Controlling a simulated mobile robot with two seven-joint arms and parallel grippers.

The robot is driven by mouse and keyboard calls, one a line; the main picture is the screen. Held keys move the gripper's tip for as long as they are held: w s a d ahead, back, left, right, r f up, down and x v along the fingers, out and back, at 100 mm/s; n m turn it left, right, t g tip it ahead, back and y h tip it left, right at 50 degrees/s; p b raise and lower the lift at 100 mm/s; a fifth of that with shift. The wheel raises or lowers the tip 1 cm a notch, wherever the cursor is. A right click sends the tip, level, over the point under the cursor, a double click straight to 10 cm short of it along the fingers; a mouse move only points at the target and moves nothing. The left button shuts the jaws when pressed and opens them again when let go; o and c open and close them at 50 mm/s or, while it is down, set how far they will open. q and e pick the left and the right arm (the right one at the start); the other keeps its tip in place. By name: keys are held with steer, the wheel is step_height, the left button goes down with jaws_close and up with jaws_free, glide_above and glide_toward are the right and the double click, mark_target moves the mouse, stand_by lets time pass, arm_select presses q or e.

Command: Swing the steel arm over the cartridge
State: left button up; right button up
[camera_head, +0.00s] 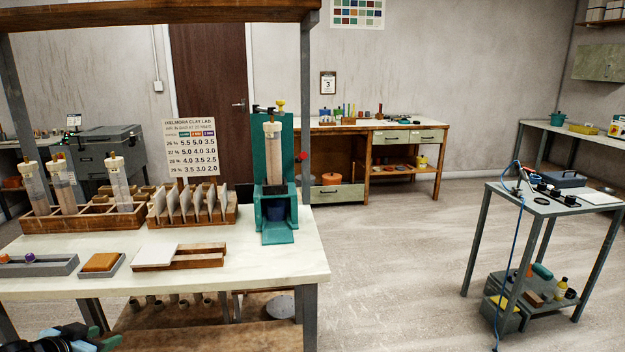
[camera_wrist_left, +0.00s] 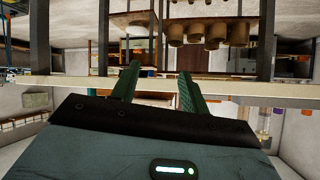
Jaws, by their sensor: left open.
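A teal press (camera_head: 275,218) stands at the right end of the white-topped bench. A pale cartridge (camera_head: 274,165) stands upright in it, with a light cap at its top. My left gripper (camera_head: 103,338) is low at the bottom left, in front of the bench and far from the press. In the left wrist view its two green fingers (camera_wrist_left: 158,90) are apart with nothing between them. My right gripper is not in view.
The bench top (camera_head: 300,262) has free room at its front right. A wooden rack (camera_head: 90,218) with several clear tubes, a slotted rack of tiles (camera_head: 195,212) and small trays stand to the left. A post (camera_head: 305,110) rises beside the press. A steel cart (camera_head: 545,205) stands at right.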

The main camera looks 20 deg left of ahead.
arm_select(q)
steer(key=s+d+f+g+h+p, duration=0.1)
steer(key=s+d+f+g+p, duration=0.1)
steer(key=s+d+f, duration=0.8)
steer(key=s+d+f+h+p, duration=0.1)
steer(key=s+d+f, duration=0.1)
steer(key=s+d, duration=0.4)
steer(key=s+d+f+m+h+p, duration=0.1)
steer(key=s+d, duration=0.5)
steer(key=d, duration=0.6)
steer(key=s+d+f+m+h+p, duration=0.1)
steer(key=s+d+f, duration=0.3)
steer(key=d, duration=0.5)
steer(key=shift+s, duration=0.9)
steer(key=shift+f, duration=0.15)
steer(key=shift+c, duration=0.5)
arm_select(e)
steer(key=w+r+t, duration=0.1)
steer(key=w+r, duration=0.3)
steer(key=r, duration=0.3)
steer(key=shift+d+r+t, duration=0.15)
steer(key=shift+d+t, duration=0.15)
